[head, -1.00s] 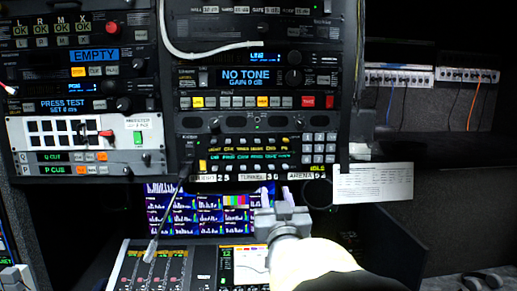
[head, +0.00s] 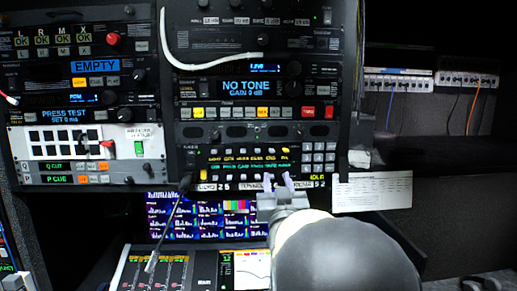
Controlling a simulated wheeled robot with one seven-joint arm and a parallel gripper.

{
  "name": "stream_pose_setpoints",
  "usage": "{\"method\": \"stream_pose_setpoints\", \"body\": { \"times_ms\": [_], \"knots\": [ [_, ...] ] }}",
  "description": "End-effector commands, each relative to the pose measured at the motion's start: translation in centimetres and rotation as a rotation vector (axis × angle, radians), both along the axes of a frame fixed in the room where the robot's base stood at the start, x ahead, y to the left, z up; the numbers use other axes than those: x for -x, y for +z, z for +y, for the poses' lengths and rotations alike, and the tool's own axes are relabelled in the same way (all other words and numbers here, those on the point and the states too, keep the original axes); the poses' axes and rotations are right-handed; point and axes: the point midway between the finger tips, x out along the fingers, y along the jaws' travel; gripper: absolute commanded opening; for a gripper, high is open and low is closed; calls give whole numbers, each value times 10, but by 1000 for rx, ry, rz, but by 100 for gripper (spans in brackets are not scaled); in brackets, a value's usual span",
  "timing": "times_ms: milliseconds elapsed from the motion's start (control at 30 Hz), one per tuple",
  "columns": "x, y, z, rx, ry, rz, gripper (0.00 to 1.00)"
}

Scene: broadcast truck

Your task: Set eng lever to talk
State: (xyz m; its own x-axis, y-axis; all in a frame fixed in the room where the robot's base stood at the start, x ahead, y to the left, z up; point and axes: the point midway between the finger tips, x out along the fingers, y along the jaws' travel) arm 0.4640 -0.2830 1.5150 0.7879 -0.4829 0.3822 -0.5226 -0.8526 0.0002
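The intercom panel (head: 258,164) is a black unit low in the middle rack, with two rows of small light-coloured levers, green lettered labels between them and a number keypad on its right. Some levers look yellow-lit, such as one at the upper right end (head: 285,150). The labels are too small to tell which lever is ENG or how it is set. My gripper (head: 278,182) is in front of the panel's lower right edge. Its two pale fingers point up and stand apart with nothing between them. I cannot tell whether they touch the panel.
Above are the NO TONE unit (head: 246,85) and a drooping white cable (head: 210,66). A dark cable (head: 168,225) hangs at the panel's left. Below are a screen (head: 185,220) and a mixing desk (head: 165,270). A paper sheet (head: 372,192) hangs at the right.

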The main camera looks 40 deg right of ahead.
Motion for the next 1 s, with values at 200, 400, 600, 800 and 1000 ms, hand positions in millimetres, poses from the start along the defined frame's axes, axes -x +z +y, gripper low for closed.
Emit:
{"method": "stream_pose_setpoints", "body": {
  "times_ms": [200,400,600,800,1000],
  "knots": [
    [-30,19,-19,-2,1,0,35],
    [-57,32,-35,-3,0,-1,35],
    [-79,41,-49,-2,0,0,35],
    [-86,42,-53,0,0,0,35],
    [-86,42,-53,0,0,0,35]
  ]
}}
